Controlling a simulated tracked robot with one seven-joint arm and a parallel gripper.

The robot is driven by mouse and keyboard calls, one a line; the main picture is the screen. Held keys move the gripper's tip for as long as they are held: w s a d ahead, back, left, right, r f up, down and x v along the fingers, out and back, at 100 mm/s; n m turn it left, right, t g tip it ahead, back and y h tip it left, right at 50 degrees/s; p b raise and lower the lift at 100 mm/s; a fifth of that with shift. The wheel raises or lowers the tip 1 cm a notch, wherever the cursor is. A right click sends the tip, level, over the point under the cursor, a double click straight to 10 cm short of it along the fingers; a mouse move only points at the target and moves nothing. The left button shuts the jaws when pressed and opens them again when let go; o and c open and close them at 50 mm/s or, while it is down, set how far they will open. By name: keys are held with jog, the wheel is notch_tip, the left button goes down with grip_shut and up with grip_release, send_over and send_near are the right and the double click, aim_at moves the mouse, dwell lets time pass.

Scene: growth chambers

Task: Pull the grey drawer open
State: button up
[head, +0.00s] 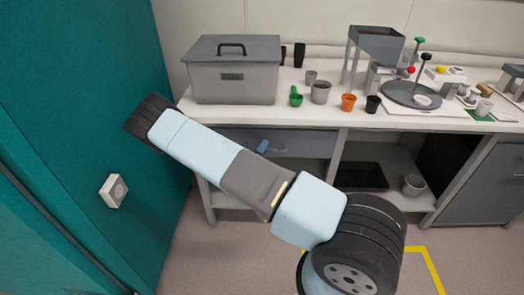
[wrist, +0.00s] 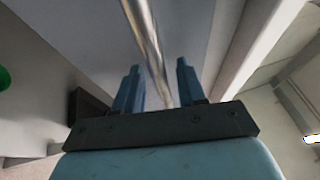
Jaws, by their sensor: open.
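The grey drawer (head: 308,144) sits under the white bench top in the head view, and its front looks flush with the bench frame. My arm covers part of it. My gripper (head: 262,146) is at the drawer front, with only a bit of blue finger showing past my arm. In the wrist view my gripper (wrist: 158,88) is open, with its two blue fingers apart. A shiny metal bar handle (wrist: 146,35) runs in front of the grey drawer face (wrist: 190,28) and down between the fingers. I cannot tell whether either finger touches it.
A grey lidded box (head: 235,82), small pots and a green scoop (head: 295,96) stand on the bench top (head: 330,116) above. An open shelf with a dark tray (head: 362,176) and a pot (head: 413,185) is to the right. A teal wall (head: 95,100) is close on the left.

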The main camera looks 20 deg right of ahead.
grip_shut()
dwell(0.3)
jog(key=shift+f, duration=0.1)
